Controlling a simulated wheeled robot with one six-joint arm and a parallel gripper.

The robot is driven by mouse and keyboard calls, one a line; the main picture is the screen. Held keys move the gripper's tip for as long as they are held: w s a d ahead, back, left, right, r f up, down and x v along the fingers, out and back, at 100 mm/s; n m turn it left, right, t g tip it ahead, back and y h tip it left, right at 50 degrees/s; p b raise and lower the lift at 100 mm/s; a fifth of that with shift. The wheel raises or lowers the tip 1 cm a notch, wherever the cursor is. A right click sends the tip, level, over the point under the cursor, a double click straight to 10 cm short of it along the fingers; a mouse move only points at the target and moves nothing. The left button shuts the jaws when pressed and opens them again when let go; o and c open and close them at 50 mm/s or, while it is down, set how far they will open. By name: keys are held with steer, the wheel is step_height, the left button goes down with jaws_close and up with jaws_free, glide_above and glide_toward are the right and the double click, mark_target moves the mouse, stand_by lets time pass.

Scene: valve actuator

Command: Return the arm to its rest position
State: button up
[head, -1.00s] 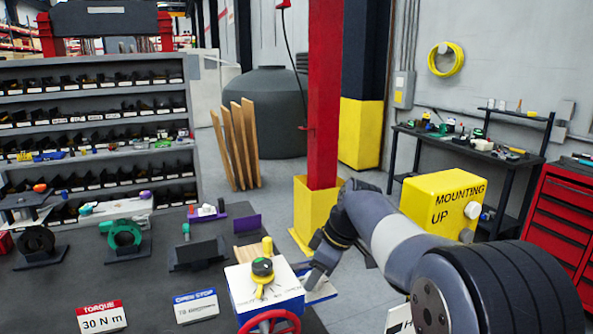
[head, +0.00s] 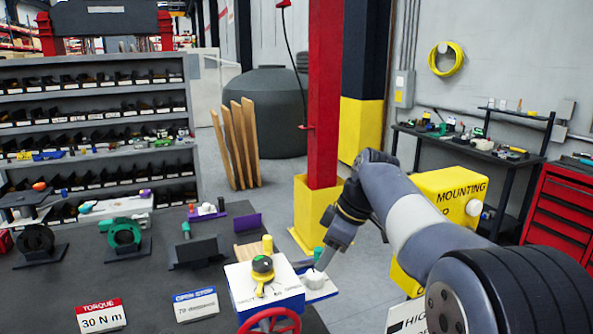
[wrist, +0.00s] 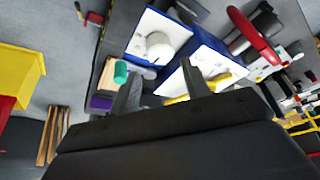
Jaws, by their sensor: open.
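My arm reaches in from the right in the head view, with my gripper (head: 326,262) pointing down over the white-topped blue block (head: 318,294). In the wrist view its two dark fingers (wrist: 162,88) stand apart with nothing held between them. A white round knob (head: 315,279) sits on that block, close to the fingertips; it also shows in the wrist view (wrist: 158,46). To the left is the white and blue valve box (head: 240,287) with a yellow and black indicator on top (head: 262,270) and a red handwheel (head: 270,323) in front.
A green cylinder (wrist: 121,72) is near the fingers. The yellow MOUNTING box (head: 445,190) is partly behind my arm. A red post with a yellow base (head: 318,210) stands beyond the bench. Signs reading TORQUE (head: 101,316) and OPEN STOP (head: 195,304) stand on the bench.

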mark_target(314, 273)
steer(key=x, duration=0.5)
steer(key=shift+s+a+f, duration=0.1)
steer(key=shift+f, duration=0.1)
steer(key=shift+a+f, duration=0.1)
steer(key=shift+f, duration=0.15)
steer(key=shift+r+m+t, duration=0.1)
steer(key=shift+m+t, duration=0.3)
steer(key=shift+m, duration=0.6)
steer(key=m+h, duration=0.1)
steer(key=m, duration=0.2)
steer(key=m+t+h, duration=0.1)
steer(key=m, duration=0.1)
steer(key=shift+s+a+m, duration=0.1)
steer(key=shift+m, duration=0.3)
steer(key=shift+a+m+t+h+b, duration=0.1)
steer(key=shift+m+t+h+b, duration=0.45)
steer(key=shift+m, duration=1.35)
steer(key=shift+a+m+h+b, duration=0.15)
steer(key=shift+m+h, duration=0.3)
steer(key=shift+m, duration=0.55)
steer(key=shift+d+m+h+b, duration=0.15)
steer(key=shift+m+h, duration=0.25)
steer(key=shift+m, duration=0.6)
steer(key=v, duration=0.7)
steer(key=shift+b, duration=0.3)
steer(key=shift+a, duration=0.15)
